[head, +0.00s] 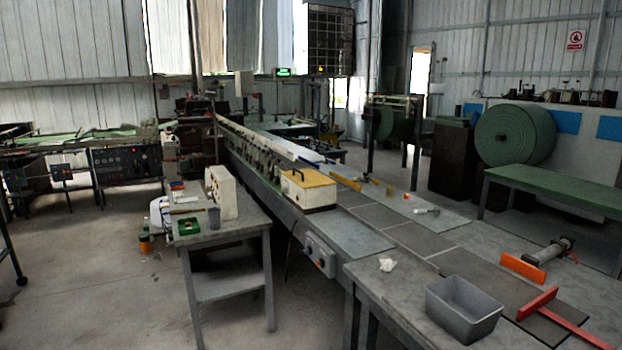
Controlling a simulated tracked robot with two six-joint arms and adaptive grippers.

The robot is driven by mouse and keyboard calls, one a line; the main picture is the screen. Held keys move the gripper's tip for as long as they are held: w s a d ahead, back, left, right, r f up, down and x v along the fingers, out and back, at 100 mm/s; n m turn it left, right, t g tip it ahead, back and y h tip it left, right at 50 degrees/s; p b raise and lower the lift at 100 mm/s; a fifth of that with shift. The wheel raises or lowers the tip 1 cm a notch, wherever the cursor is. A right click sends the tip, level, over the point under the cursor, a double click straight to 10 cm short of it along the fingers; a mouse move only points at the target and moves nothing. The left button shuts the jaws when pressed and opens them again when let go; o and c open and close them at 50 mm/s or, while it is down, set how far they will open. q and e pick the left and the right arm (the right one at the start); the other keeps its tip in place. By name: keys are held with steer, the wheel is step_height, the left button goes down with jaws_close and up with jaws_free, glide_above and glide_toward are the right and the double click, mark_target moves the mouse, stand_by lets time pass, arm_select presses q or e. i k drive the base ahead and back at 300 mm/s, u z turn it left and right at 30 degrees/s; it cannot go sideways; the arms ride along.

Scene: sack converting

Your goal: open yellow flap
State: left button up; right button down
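A cream-white box with a yellow flap (308,178) on top stands on the long machine bench. The flap looks shut, lying over the box top, with a small dark handle or knob at its upper edge. The white front wall of the box (312,197) faces toward me. Neither of my grippers shows in the head view.
A grey bin (464,308) and crumpled white paper (387,264) are on the near table. A red T-shaped tool (538,302) and an orange-ended tool (523,268) lie at right. A side table (222,235) holds a white box. Floor at lower left is clear.

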mark_target(308, 178)
steer(key=z, duration=0.1)
steer(key=k, duration=0.9)
steer(key=u, duration=0.2)
steer(key=i, duration=0.9)
steer(key=z, duration=0.6)
steer(key=k, duration=1.1)
steer(key=z, duration=0.7)
steer(key=i, duration=0.4)
steer(key=u, duration=0.8)
steer(key=i, duration=1.7)
steer(key=u, duration=0.6)
